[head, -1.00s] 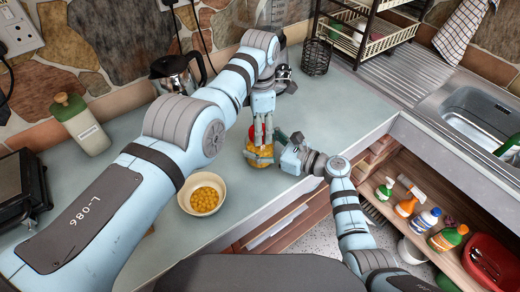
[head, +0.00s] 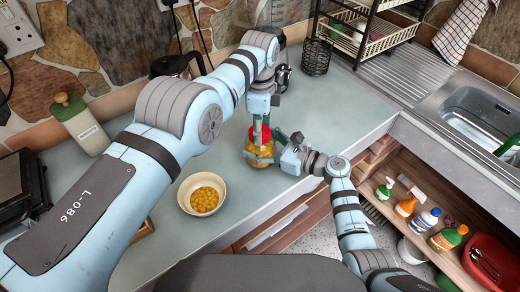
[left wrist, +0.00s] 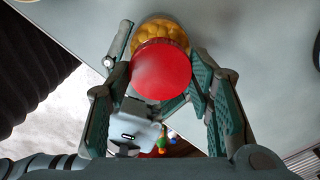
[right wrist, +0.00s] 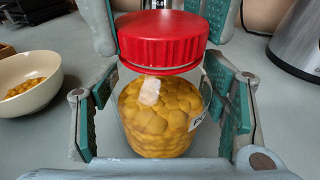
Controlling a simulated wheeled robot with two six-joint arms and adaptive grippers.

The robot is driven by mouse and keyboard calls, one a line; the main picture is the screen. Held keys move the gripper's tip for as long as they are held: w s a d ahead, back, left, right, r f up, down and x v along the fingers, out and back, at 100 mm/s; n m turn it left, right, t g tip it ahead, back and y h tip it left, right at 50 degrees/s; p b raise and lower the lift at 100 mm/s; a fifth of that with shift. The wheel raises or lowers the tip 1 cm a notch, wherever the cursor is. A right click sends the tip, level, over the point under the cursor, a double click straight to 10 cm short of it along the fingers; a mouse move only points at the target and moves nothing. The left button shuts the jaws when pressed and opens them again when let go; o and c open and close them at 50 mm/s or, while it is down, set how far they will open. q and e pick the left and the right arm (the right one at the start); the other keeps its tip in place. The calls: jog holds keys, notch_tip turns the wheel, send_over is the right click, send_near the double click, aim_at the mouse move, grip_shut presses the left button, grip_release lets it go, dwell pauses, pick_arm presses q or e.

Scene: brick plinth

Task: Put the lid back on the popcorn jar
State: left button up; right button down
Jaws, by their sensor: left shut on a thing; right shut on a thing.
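The popcorn jar (head: 258,160) is a clear jar full of yellow kernels, standing near the counter's front edge. My right gripper (head: 270,154) is shut around its body; the right wrist view shows the jar (right wrist: 160,118) between the fingers. The red lid (head: 264,135) is held by my left gripper (head: 261,127), which comes down from above. In the right wrist view the lid (right wrist: 163,40) is at the jar's mouth, looking slightly tilted. I cannot tell whether it is seated. In the left wrist view the lid (left wrist: 160,70) covers part of the jar (left wrist: 158,36).
A cream bowl of kernels (head: 188,207) stands left of the jar. A white bottle with green cap (head: 85,128), a dark kettle (head: 178,66) and a wire basket (head: 317,56) stand farther back. The counter right of the jar is clear, up to the sink (head: 470,120).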

pick_arm(q)
jog(key=o, duration=1.3)
jog(key=shift+s, duration=0.1)
jog(key=shift+c, duration=0.2)
jog(key=shift+r, duration=2.2)
pick_arm(e)
jog(key=shift+f, duration=0.1)
pick_arm(q)
jog(key=shift+c, duration=0.3)
